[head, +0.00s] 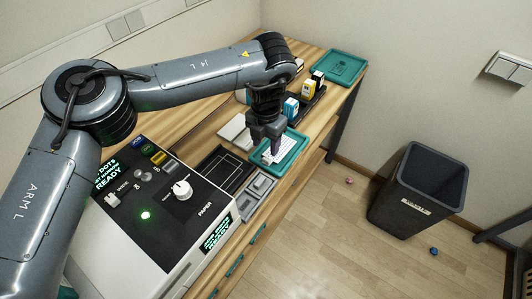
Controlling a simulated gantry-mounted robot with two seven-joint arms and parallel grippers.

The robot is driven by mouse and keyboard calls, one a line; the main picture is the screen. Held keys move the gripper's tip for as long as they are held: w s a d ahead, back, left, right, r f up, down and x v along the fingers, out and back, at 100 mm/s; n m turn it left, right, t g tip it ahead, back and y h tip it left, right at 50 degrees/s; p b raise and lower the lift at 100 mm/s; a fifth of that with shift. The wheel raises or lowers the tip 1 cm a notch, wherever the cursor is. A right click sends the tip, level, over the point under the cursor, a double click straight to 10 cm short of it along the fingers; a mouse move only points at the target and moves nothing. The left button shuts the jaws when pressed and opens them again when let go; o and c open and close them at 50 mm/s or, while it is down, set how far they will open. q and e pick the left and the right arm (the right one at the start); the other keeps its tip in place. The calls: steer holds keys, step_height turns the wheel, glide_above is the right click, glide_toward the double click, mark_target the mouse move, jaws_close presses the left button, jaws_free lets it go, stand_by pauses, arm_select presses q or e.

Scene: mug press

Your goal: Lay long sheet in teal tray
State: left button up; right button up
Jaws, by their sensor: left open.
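A teal tray (298,158) lies near the front edge of the wooden table, in the middle of the head view. A white sheet with fine lines or dots (283,151) lies inside it, slightly askew to the tray's walls. My left gripper (270,148) points down over the left part of this tray. Its jaws are open, and its fingers hide part of the sheet. I cannot tell whether the fingertips touch the sheet. A second teal tray (340,66) sits at the far end of the table. My right gripper is not in view.
A press machine (160,215) with a white knob and green READY displays stands at the near left. A dark tray (224,168) and a grey compartment tray (258,186) lie beside it. Small boxes (291,107) stand in a black rack behind. A dark bin (420,190) stands on the floor.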

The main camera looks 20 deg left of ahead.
arm_select(q)
step_height(320, 180, up, 6)
steer(key=shift+r, duration=0.15)
stand_by(0.6)
